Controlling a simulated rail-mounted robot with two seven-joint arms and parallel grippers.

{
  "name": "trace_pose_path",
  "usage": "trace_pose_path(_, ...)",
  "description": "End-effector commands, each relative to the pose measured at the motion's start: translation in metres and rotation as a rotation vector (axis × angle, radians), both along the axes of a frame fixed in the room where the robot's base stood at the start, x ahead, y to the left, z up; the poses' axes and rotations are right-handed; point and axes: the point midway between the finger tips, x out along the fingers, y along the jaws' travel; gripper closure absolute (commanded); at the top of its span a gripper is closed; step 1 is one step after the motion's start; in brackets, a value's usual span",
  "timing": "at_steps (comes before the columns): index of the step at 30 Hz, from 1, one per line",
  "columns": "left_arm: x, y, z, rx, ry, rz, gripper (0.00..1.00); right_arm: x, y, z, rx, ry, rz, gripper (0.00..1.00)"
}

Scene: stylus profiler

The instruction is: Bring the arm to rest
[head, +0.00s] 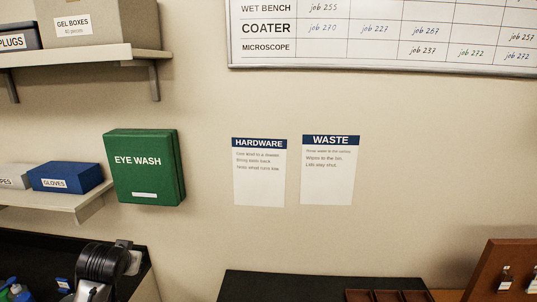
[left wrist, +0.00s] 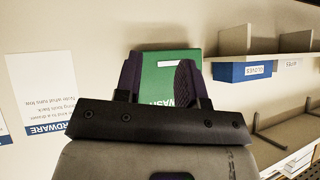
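In the left wrist view my left gripper (left wrist: 158,84) shows its two dark fingers standing apart, with a gap between them. No held thing shows in the gap. Behind the fingers is the green eye wash box (left wrist: 168,62), upside down in this view and partly hidden by them. In the head view the eye wash box (head: 145,166) is on the wall at left. I cannot make out the left fingers in the head view. My right gripper is in neither view.
Wall shelves at left hold a blue gloves box (head: 66,177) and a gel boxes carton (head: 95,22). A hardware notice (head: 259,180) and a waste notice (head: 328,180) hang on the wall. A black rounded part (head: 102,262) stands at lower left. A brown board (head: 500,270) is at lower right.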

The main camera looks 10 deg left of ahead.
Motion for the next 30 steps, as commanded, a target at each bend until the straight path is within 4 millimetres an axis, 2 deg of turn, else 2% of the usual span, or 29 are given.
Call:
trace_pose_path(1,-0.011,-0.028,0.004,0.045,-0.019,-0.061,0.63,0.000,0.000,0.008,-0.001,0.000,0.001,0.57)
trace_pose_path(5,-0.053,-0.097,-0.002,0.116,-0.056,-0.196,0.63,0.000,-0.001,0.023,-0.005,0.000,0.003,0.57)
trace_pose_path(6,-0.070,-0.117,-0.007,0.118,-0.064,-0.231,0.63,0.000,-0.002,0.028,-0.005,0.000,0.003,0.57)
trace_pose_path(9,-0.115,-0.161,-0.023,0.100,-0.063,-0.306,0.63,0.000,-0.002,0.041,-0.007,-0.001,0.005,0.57)
trace_pose_path(12,-0.162,-0.194,-0.042,0.059,-0.032,-0.363,0.63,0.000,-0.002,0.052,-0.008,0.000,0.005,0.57)
trace_pose_path(15,-0.207,-0.219,-0.064,0.001,0.030,-0.406,0.63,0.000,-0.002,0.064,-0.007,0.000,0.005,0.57)
trace_pose_path(21,-0.290,-0.248,-0.119,-0.120,0.241,-0.428,0.63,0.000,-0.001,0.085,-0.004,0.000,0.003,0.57)
trace_pose_path(27,-0.356,-0.257,-0.153,-0.192,0.413,-0.411,0.63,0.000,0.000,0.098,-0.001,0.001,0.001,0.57)
trace_pose_path(30,-0.378,-0.258,-0.162,-0.206,0.465,-0.406,0.63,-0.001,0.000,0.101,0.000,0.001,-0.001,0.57)
